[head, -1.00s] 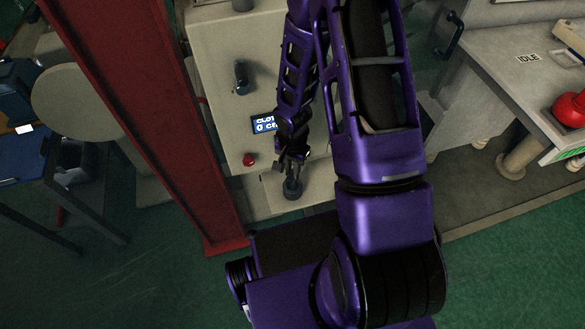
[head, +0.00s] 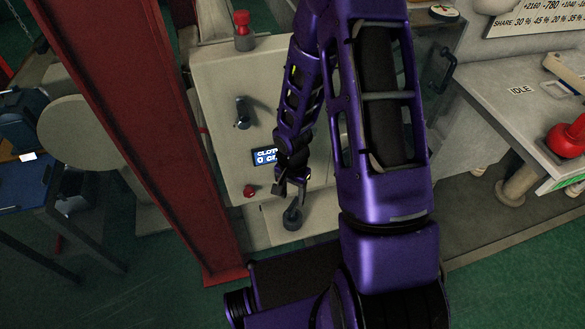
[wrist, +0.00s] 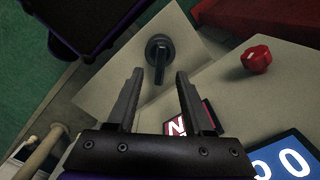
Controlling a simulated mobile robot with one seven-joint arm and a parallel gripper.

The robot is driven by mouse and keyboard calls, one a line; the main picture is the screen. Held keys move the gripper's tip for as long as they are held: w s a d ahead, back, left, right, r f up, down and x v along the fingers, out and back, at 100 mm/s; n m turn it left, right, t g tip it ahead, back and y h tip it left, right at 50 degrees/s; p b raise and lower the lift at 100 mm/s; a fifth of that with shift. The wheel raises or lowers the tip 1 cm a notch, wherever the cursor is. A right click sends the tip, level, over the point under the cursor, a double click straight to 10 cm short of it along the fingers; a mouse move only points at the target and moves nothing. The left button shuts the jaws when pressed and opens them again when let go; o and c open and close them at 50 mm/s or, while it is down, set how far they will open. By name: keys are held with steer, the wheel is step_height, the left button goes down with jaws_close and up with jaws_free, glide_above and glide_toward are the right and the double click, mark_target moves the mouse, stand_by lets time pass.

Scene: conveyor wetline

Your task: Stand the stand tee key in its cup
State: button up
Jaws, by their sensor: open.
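A dark round cup (wrist: 154,44) sits on a pale plate beyond my fingertips in the wrist view; it also shows in the head view (head: 292,219). A dark bar (wrist: 160,72), apparently the tee key, rises from the cup toward the camera. I cannot tell how deep or how straight it stands. My gripper (wrist: 160,73) is open, with one finger on each side of the bar in the picture. I see no clear contact. In the head view my gripper (head: 290,188) is just above the cup.
A red knob (wrist: 256,59) and a blue display (wrist: 285,158) are close by on the pale cabinet. A dark handle (head: 242,113) and a red-topped fixture (head: 243,30) are farther up it. A red post (head: 150,130) stands to the left.

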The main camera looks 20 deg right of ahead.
step_height(320, 180, up, 13)
steer(key=p, duration=0.3)
steer(key=shift+r, duration=0.1)
